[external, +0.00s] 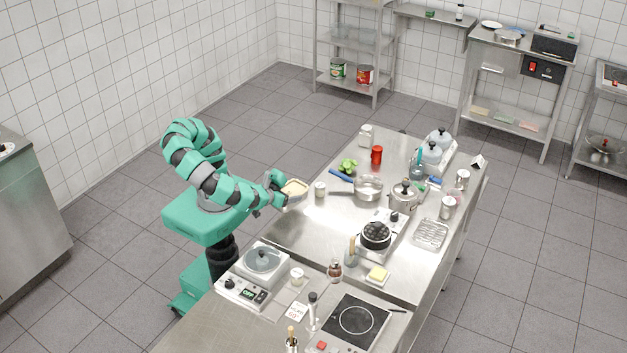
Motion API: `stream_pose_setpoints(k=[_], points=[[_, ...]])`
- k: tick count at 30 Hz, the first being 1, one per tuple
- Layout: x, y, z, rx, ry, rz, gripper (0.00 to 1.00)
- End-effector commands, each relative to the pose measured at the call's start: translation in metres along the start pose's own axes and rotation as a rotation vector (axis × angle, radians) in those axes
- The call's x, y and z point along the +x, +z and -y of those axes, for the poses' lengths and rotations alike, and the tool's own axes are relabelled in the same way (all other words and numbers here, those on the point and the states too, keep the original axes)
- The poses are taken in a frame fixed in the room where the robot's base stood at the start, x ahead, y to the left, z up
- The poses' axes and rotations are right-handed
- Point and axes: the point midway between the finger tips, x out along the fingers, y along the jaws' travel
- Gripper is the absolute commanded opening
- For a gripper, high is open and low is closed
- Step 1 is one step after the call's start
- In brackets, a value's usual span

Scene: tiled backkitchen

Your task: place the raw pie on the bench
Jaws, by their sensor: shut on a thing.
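The raw pie (295,188) is a pale, cream-coloured pie in a shallow dish. My gripper (281,190) is shut on the pie at its left side. It holds the pie at the left edge of the steel bench (305,233). I cannot tell from this view whether the dish touches the bench or hangs above it. The fingertips are small and partly hidden by the pie.
A small pale jar (320,189) stands just right of the pie. A pan (368,187), a lidded pot (403,197), a green vegetable (348,166) and a red canister (376,155) stand beyond. Bare steel lies in front of the pie, before the hotplate scale (262,262).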

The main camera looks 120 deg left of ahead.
Motion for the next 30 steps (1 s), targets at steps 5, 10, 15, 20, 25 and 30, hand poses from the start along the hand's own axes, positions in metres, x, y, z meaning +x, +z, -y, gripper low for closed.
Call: stream_pose_setpoints(k=[5,10,15,20,25,30], points=[[-0.001,-0.001,0.008,-0.001,0.0,-0.002,0.36],[-0.002,-0.001,0.009,-0.001,-0.001,-0.002,0.36],[-0.006,-0.01,0.008,-0.004,0.003,0.0,0.36],[-0.018,-0.034,0.008,-0.007,0.004,0.001,0.36],[-0.032,-0.062,0.007,-0.008,0.005,0.001,0.36],[-0.042,-0.086,0.009,-0.006,-0.001,0.0,0.36]])
